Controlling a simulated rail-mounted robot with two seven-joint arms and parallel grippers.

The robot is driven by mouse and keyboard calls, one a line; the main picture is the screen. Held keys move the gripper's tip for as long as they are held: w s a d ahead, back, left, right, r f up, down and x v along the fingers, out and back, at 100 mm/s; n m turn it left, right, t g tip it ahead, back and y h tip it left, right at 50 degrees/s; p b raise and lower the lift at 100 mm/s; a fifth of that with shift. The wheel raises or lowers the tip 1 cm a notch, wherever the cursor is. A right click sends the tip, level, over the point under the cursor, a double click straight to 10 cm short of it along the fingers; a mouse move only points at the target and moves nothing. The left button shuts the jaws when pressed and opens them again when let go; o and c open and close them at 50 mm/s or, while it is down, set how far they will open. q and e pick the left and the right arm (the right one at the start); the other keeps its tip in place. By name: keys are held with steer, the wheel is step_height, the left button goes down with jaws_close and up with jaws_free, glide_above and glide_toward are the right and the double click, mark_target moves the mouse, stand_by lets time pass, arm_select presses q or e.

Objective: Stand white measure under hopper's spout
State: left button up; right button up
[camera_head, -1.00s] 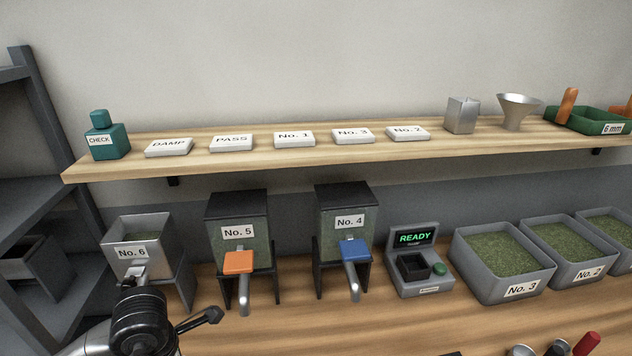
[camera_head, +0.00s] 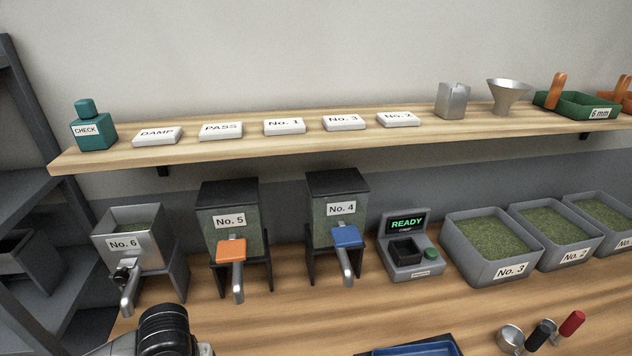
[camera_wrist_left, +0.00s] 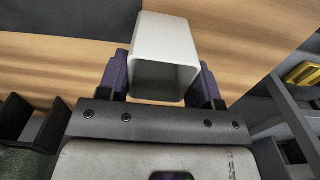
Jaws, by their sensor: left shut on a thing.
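The white measure (camera_wrist_left: 163,38), a hollow square-sided cup, is between the two dark purple fingers of my left gripper (camera_wrist_left: 163,84) in the left wrist view. The gripper is shut on it, and its open end faces the camera. In the head view only part of my left arm shows at the bottom; its gripper and the measure are out of sight there. Three hoppers with spouts stand on the bench: steel No. 6 (camera_head: 137,259), No. 5 with an orange tab (camera_head: 229,200), and No. 4 with a blue tab (camera_head: 339,193). My right gripper is not in view.
A READY device (camera_head: 405,256) stands right of No. 4, then grey bins of green material (camera_head: 480,265). A blue tray (camera_head: 440,350) and handled cups (camera_head: 510,338) lie at the front. A shelf (camera_head: 300,146) with plates runs above. Bench below the hoppers looks clear.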

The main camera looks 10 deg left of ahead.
arm_select(q)
steer(key=w+d+r+m, duration=0.4)
steer(key=w+d+r, duration=0.3)
steer(key=r, duration=0.2)
steer(key=s+r+p, duration=0.2)
steer(key=r+p, duration=1.6)
steer(key=r, duration=0.1)
steer(key=s+r+p, duration=0.2)
steer(key=r+p, duration=1.6)
steer(key=r, duration=0.2)
steer(key=shift+s+a+r, duration=0.2)
steer(key=shift+s, duration=0.05)
